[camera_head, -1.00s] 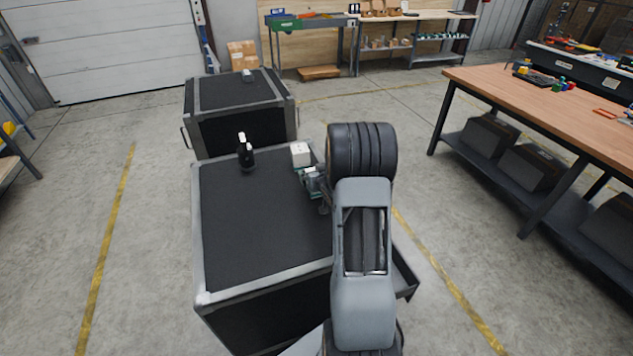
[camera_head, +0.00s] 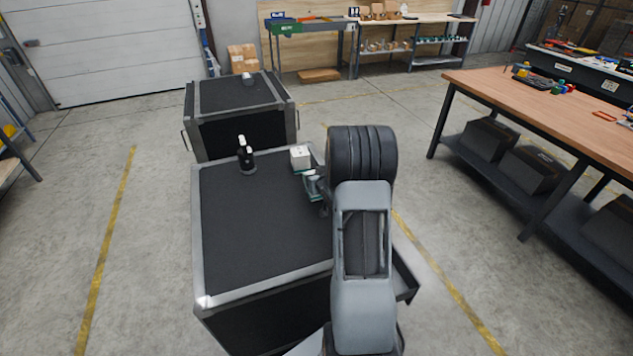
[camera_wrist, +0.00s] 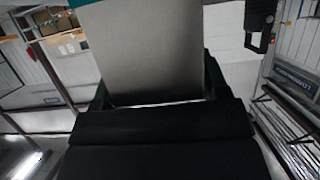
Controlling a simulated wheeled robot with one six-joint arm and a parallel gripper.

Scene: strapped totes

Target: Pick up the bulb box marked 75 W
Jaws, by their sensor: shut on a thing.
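A small white box with a green band (camera_head: 300,156) is at the far right part of the near black tote's top in the head view. My gripper (camera_head: 313,184) reaches it from the near right. In the wrist view the box's pale face (camera_wrist: 155,50) fills the space between the fingers, with a teal edge at its top left. My gripper (camera_wrist: 155,100) is shut on this box. No wattage marking is readable. I cannot tell whether the box touches the tote lid.
A black bottle with a white top (camera_head: 246,157) stands left of the box on the near tote (camera_head: 255,215). A second strapped tote (camera_head: 240,92) stands behind. A wooden workbench (camera_head: 560,98) is at right. The near tote's middle is bare.

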